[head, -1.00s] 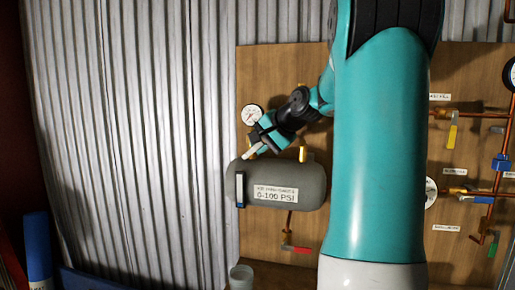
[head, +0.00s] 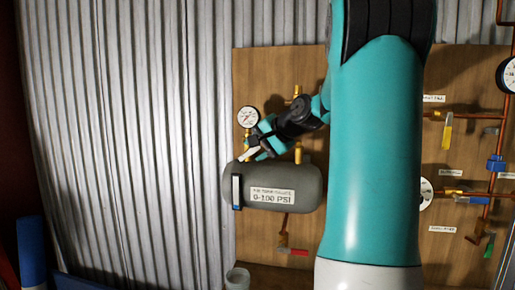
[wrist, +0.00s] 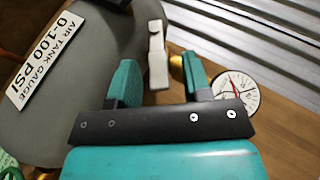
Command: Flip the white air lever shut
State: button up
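The white air lever (head: 249,154) shows at the upper left of the grey air tank (head: 272,187), beside my gripper (head: 260,146). In the wrist view the white lever (wrist: 157,55) points toward me between the two teal fingers of my gripper (wrist: 159,64). The fingers are apart, with visible gaps on both sides of the lever, so it is not clamped. The tank (wrist: 75,75) fills the left of the wrist view with its "0-100 PSI" label (wrist: 45,60). The lever's pivot is not clear.
A round gauge (head: 247,117) stands just above the lever; it is close to the right finger in the wrist view (wrist: 236,92). Brass fittings (head: 298,152) rise from the tank. A red-handled valve (head: 298,252) sits below. Copper pipes and coloured valves are at the right.

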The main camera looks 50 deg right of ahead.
jog(key=v, duration=1.7)
jog(key=shift+r+p, duration=0.2)
jog(key=shift+p, duration=0.2)
jog(key=shift+s, duration=0.1)
jog(key=shift+c, duration=0.3)
